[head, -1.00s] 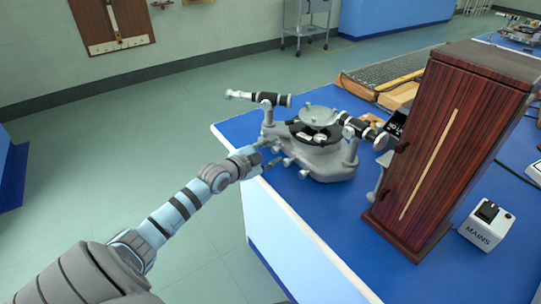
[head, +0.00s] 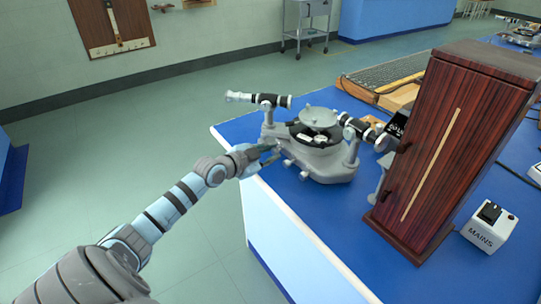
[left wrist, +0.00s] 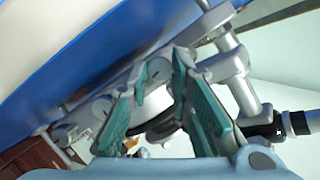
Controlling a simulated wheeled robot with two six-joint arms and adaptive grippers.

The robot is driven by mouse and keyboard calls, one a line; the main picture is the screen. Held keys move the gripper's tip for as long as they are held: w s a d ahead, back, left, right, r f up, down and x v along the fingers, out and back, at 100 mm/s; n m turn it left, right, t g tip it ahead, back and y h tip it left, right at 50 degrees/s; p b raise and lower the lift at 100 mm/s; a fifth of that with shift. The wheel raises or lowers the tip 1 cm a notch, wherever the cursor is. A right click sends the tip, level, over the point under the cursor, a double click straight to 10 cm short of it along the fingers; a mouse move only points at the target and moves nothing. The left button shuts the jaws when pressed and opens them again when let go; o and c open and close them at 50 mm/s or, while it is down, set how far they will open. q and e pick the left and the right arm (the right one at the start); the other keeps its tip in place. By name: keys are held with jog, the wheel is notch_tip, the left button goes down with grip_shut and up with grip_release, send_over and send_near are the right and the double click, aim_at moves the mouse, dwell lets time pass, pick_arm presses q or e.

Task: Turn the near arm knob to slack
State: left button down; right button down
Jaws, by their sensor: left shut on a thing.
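The grey spectrometer (head: 322,172) stands on the blue bench top, with a round table on top and a telescope tube (head: 358,128) on its right side. Small grey knobs stick out from its near left side. My left gripper (head: 273,153) reaches in from the left at those knobs. In the left wrist view its teal finger pads (left wrist: 168,68) close around a small grey knob (left wrist: 157,74), partly hidden by the fingers. The knob's turn position cannot be read. My right gripper is out of view.
A second tube (head: 262,98) sticks out to the left above my gripper. The bench's left edge runs just under my wrist.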

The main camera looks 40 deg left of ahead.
pick_arm(q)
jog(key=n+b, duration=0.1)
jog(key=n+h+b, duration=0.1)
jog(key=n+g+h+b, duration=0.1)
jog(key=shift+w+a+n, duration=0.1)
jog(key=shift+a+n, duration=0.15)
jog(key=shift+n, duration=0.15)
jog(key=shift+a+n+h+b, duration=0.1)
jog(key=shift+n+h+b, duration=0.4)
jog(key=shift+n+h, duration=0.1)
jog(key=shift+a+n+g+h+b, duration=0.1)
jog(key=shift+n+g+h+b, duration=0.2)
jog(key=shift+n+h+b, duration=0.45)
jog(key=n+h+b, duration=0.2)
jog(key=n, duration=0.1)
jog(key=shift+w+a+f+n, duration=0.1)
jog(key=shift+a+n, duration=0.05)
jog(key=shift+n, duration=0.1)
jog(key=shift+n+b, duration=0.3)
jog(key=shift+b, duration=0.15)
jog(key=shift+h, duration=0.25)
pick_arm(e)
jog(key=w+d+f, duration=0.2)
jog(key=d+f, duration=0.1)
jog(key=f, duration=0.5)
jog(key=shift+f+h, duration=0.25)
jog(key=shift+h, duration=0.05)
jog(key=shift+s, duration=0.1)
